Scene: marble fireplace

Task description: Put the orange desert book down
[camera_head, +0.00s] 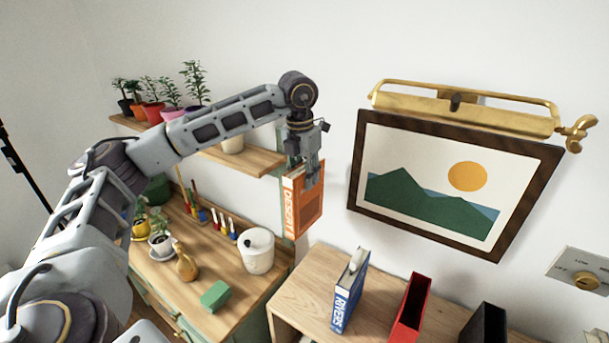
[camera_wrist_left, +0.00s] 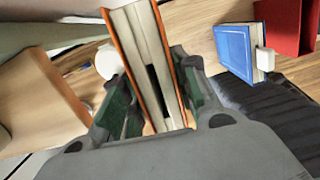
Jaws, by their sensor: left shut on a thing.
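The orange desert book (camera_head: 302,210) hangs upright below my left gripper (camera_head: 311,176), its spine lettered DESERT. My left gripper is shut on its upper part and holds it in the air, left of the light wooden shelf top (camera_head: 300,290). In the left wrist view the orange book (camera_wrist_left: 150,62) stands between the fingers of my left gripper (camera_wrist_left: 150,110), its page edges toward the camera. A blue book lettered RIVERS (camera_head: 350,292) stands on the wooden top. It also shows in the left wrist view (camera_wrist_left: 234,48). My right gripper is not in view.
A red bookend or holder (camera_head: 411,308) and a black one (camera_head: 487,322) stand right of the blue book. A framed picture (camera_head: 440,185) hangs behind. A bench at left holds a white pot (camera_head: 257,252), a green block (camera_head: 215,296) and a tan gourd-shaped object (camera_head: 186,264).

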